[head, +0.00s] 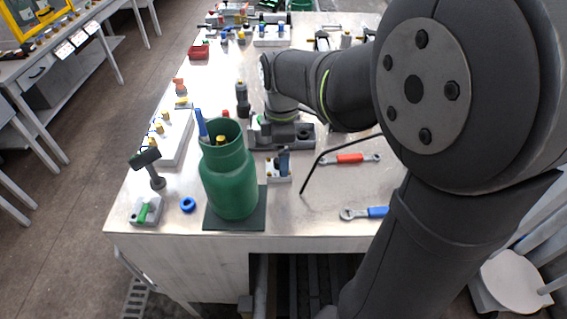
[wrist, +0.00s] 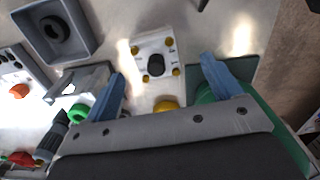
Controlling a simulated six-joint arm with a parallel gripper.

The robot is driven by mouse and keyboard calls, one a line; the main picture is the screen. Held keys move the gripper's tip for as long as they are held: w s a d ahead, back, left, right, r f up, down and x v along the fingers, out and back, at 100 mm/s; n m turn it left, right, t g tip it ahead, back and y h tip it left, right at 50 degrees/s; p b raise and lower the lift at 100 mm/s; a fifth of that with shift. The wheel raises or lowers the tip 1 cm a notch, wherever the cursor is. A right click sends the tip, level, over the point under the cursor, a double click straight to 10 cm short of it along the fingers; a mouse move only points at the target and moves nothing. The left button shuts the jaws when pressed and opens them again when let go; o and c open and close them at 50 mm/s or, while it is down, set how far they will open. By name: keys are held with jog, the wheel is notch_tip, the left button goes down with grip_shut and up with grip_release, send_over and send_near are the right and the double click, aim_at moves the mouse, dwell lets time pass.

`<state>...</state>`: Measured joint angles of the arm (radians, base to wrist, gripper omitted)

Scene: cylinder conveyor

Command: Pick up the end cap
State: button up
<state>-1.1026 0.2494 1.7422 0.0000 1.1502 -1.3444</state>
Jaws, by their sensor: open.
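The end cap (wrist: 141,46) appears to be the pale square block with brass-coloured corner bolts and a dark round centre. In the wrist view it lies on the table ahead of and between the fingers, with a gap on either side.
The green canister (head: 229,180) stands on a dark mat (head: 238,222), close beside the right finger in the wrist view. A grey square housing (wrist: 85,45) lies left of the end cap. Red-handled (head: 350,159) and blue-handled (head: 377,212) wrenches lie right.

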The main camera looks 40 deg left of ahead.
jog(key=f, duration=0.2)
jog(key=a+f, duration=0.1)
jog(key=f, duration=0.1)
jog(key=shift+s+a, duration=0.1)
jog(key=shift+f, duration=0.65)
jog(key=c, duration=1.2)
jog(key=shift+c, duration=0.2)
jog(key=shift+r, duration=0.1)
